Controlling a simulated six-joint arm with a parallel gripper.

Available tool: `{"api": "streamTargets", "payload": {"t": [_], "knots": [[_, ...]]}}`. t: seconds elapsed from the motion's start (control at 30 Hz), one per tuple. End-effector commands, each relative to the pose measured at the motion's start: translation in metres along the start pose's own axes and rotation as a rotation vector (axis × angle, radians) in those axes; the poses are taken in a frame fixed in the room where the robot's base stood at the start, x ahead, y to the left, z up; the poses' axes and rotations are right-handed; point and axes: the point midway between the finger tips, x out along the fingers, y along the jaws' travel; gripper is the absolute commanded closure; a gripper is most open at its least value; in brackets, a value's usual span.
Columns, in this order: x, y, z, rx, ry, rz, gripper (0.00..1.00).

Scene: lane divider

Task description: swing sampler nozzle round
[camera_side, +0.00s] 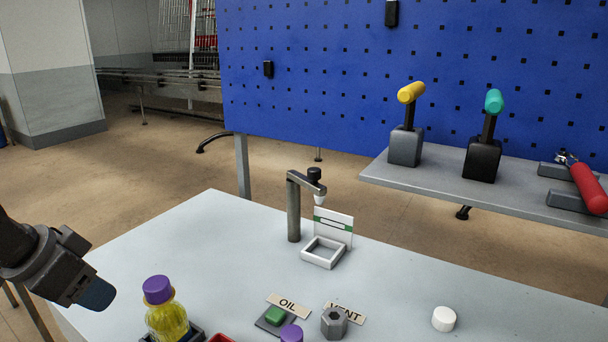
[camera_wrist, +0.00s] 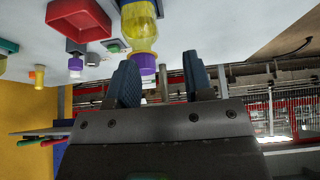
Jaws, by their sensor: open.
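The sampler (camera_side: 295,208) is a grey post with a short horizontal arm on the light grey table. Its nozzle (camera_side: 318,190), with a dark top and a white tip, hangs from the arm's end, above or close to a white square frame (camera_side: 323,253) with a white and green card (camera_side: 333,226) behind it. My gripper (camera_side: 97,294) is at the far left in the side view, well apart from the sampler. In the wrist view my gripper (camera_wrist: 160,82) has its two blue fingers spread with nothing held between them.
A yellow bottle with a purple cap (camera_side: 166,318) stands at the table's front left, near my gripper. A shelf (camera_side: 440,187) with levers stands behind right.

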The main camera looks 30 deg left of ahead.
Motion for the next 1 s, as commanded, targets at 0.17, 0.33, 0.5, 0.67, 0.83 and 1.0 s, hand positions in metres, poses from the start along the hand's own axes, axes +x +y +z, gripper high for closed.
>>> {"api": "streamTargets", "payload": {"t": [0.17, 0.33, 0.5, 0.67, 0.83, 1.0], "knots": [[0.000, 0.000, 0.000, 0.000, 0.000, 0.000, 0.53], [0.003, -0.005, -0.014, -0.007, 0.037, -0.024, 0.44], [0.015, -0.025, -0.083, -0.019, 0.243, -0.117, 0.44], [0.030, -0.038, -0.173, 0.019, 0.531, -0.145, 0.44], [0.050, -0.029, -0.249, 0.118, 0.798, -0.032, 0.44], [0.078, -0.003, -0.292, 0.240, 0.973, 0.212, 0.44]]}}
